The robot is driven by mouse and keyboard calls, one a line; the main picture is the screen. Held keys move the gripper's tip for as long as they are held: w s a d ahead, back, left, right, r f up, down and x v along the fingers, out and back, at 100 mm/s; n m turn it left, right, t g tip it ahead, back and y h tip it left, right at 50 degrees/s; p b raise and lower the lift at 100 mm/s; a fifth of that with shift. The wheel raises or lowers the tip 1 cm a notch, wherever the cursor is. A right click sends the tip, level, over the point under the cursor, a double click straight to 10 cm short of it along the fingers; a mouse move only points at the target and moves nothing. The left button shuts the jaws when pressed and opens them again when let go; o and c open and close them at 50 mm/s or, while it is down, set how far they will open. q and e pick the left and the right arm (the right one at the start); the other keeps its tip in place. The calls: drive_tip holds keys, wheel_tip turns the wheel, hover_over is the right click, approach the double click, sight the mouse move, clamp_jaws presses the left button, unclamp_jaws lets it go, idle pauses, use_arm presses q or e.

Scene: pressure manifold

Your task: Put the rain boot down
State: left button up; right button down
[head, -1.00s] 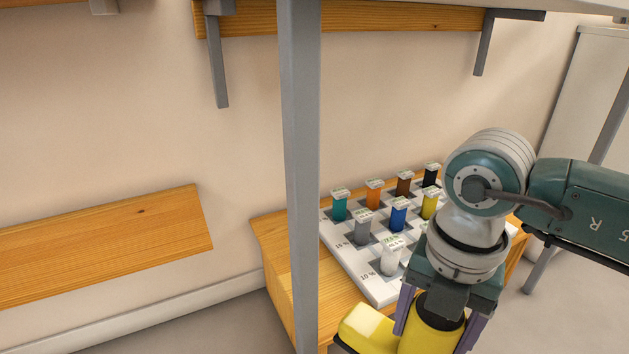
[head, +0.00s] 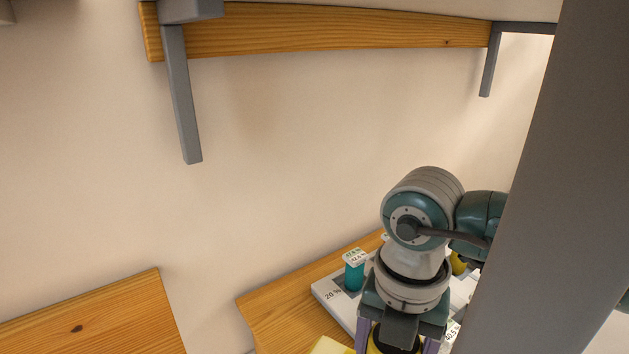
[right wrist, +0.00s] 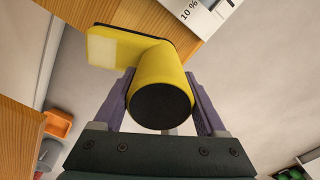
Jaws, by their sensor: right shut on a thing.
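The yellow rain boot (right wrist: 160,75) is in my right gripper (right wrist: 160,105), with one purple finger on each side of its shaft. In the right wrist view its dark top opening faces the camera and its foot points up and left. In the head view only a bit of the yellow boot (head: 331,346) shows at the bottom edge, under my right gripper (head: 400,340). The boot is near the wooden bench's front edge; I cannot tell whether it touches anything below. My left gripper is not in view.
A white board (head: 335,305) with coloured blocks, including a teal one (head: 354,275), lies on the wooden bench (head: 285,305). Another wooden bench (head: 100,320) stands left, with a gap between. A grey post (head: 550,180) hides the right side. A wooden shelf rail (head: 330,32) hangs above.

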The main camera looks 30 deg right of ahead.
drive_tip(key=shift+w+d+f+b, duration=0.45)
drive_tip(key=shift+w+d+f, duration=0.4)
drive_tip(key=shift+w+f, duration=0.2)
drive_tip(key=shift+f, duration=0.3)
drive_tip(key=f, duration=0.1)
drive_tip(key=f+b, duration=0.1)
drive_tip(key=s+f+b, duration=0.1)
drive_tip(key=shift+a, duration=0.35)
drive_tip(key=shift+f, duration=0.2)
drive_tip(key=shift+w+d+r, duration=0.15)
drive_tip(key=shift+w+r, duration=0.05)
drive_tip(key=shift+r, duration=0.05)
drive_tip(key=shift+f, duration=0.2)
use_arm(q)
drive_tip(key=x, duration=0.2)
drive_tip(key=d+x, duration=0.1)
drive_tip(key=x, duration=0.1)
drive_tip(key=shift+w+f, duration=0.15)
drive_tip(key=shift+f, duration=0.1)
use_arm(e)
unclamp_jaws()
